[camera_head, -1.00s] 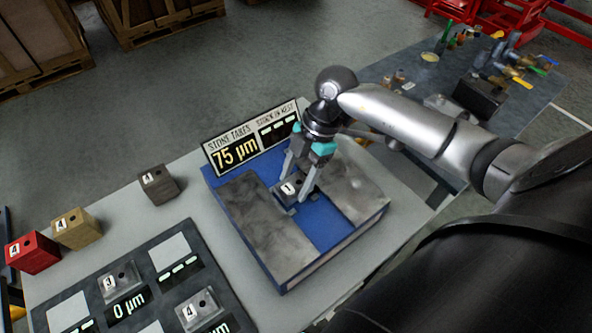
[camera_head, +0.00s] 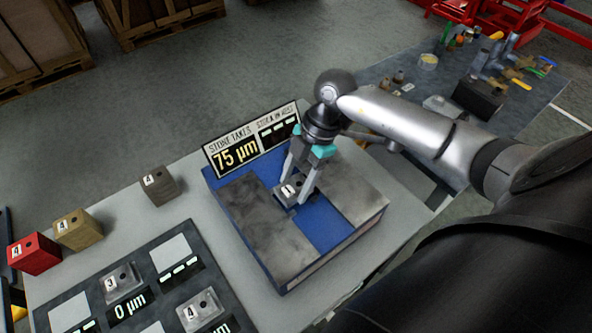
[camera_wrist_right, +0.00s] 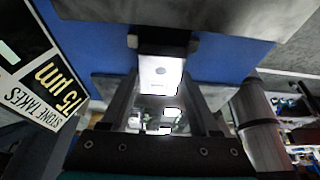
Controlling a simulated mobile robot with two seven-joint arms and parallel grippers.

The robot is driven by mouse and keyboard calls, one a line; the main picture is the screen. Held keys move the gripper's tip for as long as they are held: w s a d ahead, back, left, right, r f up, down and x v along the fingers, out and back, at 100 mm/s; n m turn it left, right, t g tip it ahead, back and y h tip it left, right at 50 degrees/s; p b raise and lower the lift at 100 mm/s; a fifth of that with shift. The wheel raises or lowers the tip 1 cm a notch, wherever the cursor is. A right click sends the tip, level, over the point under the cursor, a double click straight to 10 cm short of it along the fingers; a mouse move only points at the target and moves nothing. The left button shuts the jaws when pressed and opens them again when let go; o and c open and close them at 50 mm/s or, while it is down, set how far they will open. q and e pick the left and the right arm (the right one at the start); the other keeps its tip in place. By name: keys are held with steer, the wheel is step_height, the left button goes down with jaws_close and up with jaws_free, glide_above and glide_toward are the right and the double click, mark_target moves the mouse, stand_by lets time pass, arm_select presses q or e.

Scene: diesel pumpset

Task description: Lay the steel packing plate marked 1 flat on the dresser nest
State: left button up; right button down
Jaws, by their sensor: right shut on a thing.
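The steel packing plate marked 1 (camera_head: 287,191) is a small grey block with a white label. It is at the blue channel between two grey slabs on the blue dresser (camera_head: 324,237). My right gripper (camera_head: 297,186) points down and is shut on the plate. In the right wrist view the plate (camera_wrist_right: 160,76) shows bright between the fingers, over blue. The plate looks about level, but I cannot tell whether its underside touches the nest. The nest itself is mostly hidden by plate and fingers. My left gripper is not in view.
A sign (camera_head: 250,142) behind the dresser reads 75 µm and dashes. A dark tray (camera_head: 75,294) at front left holds plates marked 3 (camera_head: 120,281) and 4 (camera_head: 199,309). Red (camera_head: 34,253), tan (camera_head: 78,229) and dark (camera_head: 158,185) blocks stand along the table's left side.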

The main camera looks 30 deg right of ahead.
steer(key=shift+f, duration=0.4)
steer(key=shift+f+b, duration=0.25)
steer(key=shift+b, duration=0.05)
steer(key=shift+c, duration=0.2)
jaws_free()
steer(key=shift+f, duration=0.1)
steer(key=v, duration=1.5)
steer(key=shift+r, duration=0.2)
steer(key=shift+d+p, duration=0.1)
steer(key=shift+p, duration=0.2)
step_height(320, 180, up, 6)
steer(key=p, duration=0.6)
